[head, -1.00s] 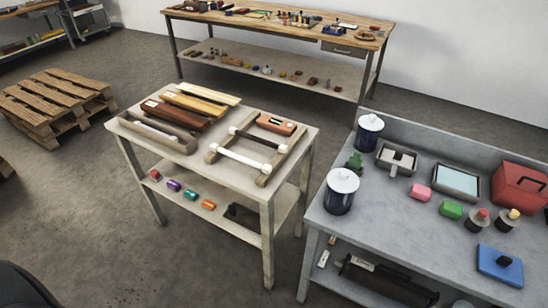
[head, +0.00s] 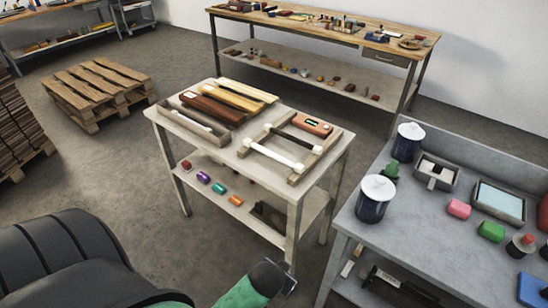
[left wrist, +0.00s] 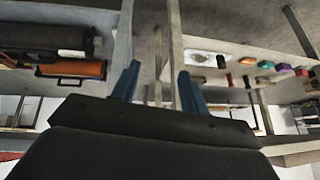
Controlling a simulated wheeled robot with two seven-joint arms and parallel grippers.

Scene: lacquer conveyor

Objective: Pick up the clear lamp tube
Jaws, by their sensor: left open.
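A wooden rack (head: 294,178) on the small pale table holds a white tube (head: 271,156) across its near part and a black tube (head: 289,138) behind it. Another pale tube (head: 192,120) lies in a grey-brown trough at the table's left side. I cannot tell which tube is the clear one. My left gripper (head: 288,284) is at the bottom of the head view, in front of and below the table top. In the left wrist view its two blue fingers (left wrist: 158,88) are apart with nothing between them. My right gripper is not in view.
Brown and yellow long boxes (head: 235,98) and an orange-brown device (head: 313,125) share the table top. The table's lower shelf (head: 252,212) holds small coloured blocks. A grey bench (head: 419,206) with jars stands close on the right. Pallets (head: 99,89) stand left.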

